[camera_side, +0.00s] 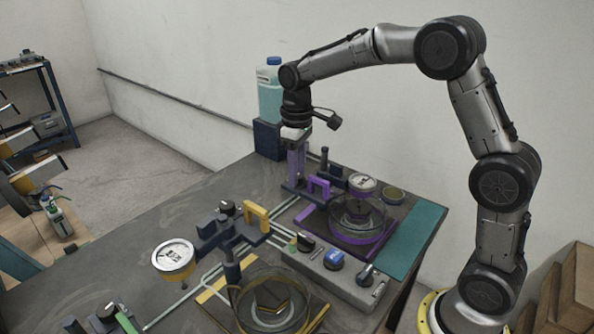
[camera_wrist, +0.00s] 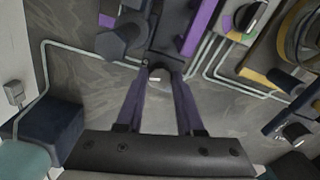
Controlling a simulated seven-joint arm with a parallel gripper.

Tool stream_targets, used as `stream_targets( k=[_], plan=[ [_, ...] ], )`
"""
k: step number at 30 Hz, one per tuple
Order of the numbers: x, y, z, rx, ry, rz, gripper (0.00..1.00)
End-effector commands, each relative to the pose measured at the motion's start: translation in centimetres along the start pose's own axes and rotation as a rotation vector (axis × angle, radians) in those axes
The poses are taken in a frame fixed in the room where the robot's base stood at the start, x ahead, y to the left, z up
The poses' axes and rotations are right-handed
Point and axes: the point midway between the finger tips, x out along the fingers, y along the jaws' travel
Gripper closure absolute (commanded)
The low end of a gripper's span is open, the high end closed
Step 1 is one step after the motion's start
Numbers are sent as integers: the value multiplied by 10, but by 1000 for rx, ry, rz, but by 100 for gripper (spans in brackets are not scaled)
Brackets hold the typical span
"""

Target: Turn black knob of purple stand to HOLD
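The purple stand has a purple handle (camera_side: 318,186) on a dark bar and a glass bowl (camera_side: 357,218) in a purple frame. The handle also shows at the top of the wrist view (camera_wrist: 201,27). My gripper (camera_side: 294,183) reaches down at the bar's left end. In the wrist view, its two purplish fingers (camera_wrist: 159,84) stand on either side of a small black knob (camera_wrist: 160,74) with a white mark. I see no clear gap there, but cannot tell whether they press on it. The fingertips partly hide the knob, and no HOLD label is readable.
A dark upright post (camera_wrist: 124,41) stands close beside the bar. The yellow stand has a yellow handle (camera_side: 256,216), a gauge (camera_side: 173,257) and a black knob (camera_side: 228,208). A grey control box (camera_side: 345,284) carries several knobs. A bottle (camera_side: 270,92) stands on a dark block behind my gripper.

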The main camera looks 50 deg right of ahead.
Motion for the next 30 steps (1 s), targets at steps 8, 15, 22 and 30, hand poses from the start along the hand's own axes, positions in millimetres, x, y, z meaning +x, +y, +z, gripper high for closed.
stream_targets(
  k=[8,15,22,30],
  plan=[
    [0,0,0,-1,2,1,52],
    [-13,0,-1,-1,6,2,52],
    [-58,0,-1,-1,8,3,52],
    [-112,0,-1,-1,6,2,52]
  ],
)
